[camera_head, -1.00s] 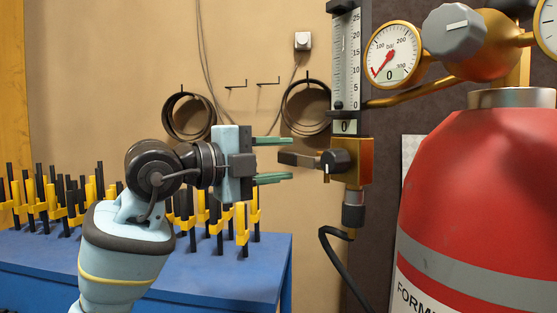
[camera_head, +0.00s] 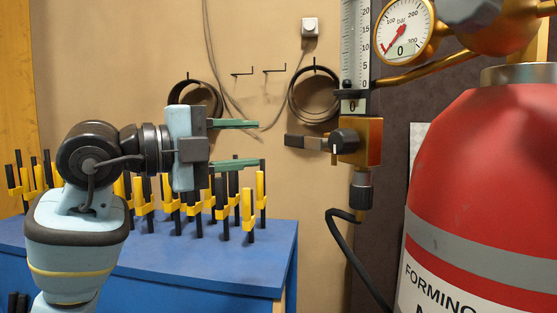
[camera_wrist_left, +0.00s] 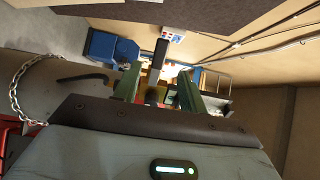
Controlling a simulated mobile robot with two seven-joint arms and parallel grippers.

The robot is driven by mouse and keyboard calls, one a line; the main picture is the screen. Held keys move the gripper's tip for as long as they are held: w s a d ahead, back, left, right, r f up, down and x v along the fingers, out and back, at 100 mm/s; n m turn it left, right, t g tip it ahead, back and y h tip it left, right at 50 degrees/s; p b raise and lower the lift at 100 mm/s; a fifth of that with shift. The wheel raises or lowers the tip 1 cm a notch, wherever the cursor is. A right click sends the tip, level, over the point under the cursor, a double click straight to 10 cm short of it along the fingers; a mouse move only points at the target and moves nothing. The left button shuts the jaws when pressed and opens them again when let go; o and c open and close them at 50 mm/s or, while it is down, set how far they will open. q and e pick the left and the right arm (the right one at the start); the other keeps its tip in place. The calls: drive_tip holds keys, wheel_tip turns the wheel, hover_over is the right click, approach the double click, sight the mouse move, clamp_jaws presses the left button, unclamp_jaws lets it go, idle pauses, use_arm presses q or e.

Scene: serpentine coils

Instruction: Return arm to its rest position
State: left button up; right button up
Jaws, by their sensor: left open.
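My left gripper (camera_head: 236,144) is open and empty in the head view, its two green fingers pointing right. It is to the left of the flowmeter valve's black lever (camera_head: 305,142), with a gap between them. The lever sits on a brass valve block (camera_head: 368,142) below a clear scale tube. In the left wrist view the green fingers (camera_wrist_left: 158,92) stand apart, with the black lever (camera_wrist_left: 160,54) seen beyond and between them. My right gripper is in neither view.
A large red gas cylinder (camera_head: 490,160) stands at the right, with a gauge (camera_head: 404,32) above it. A blue bench (camera_head: 220,262) with several yellow-and-black clamps lies below and behind my left arm. Coils (camera_head: 316,97) hang on the wall. A black hose (camera_head: 350,255) drops from the valve.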

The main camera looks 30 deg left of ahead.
use_arm(q)
drive_tip(key=shift+d+f, duration=0.1)
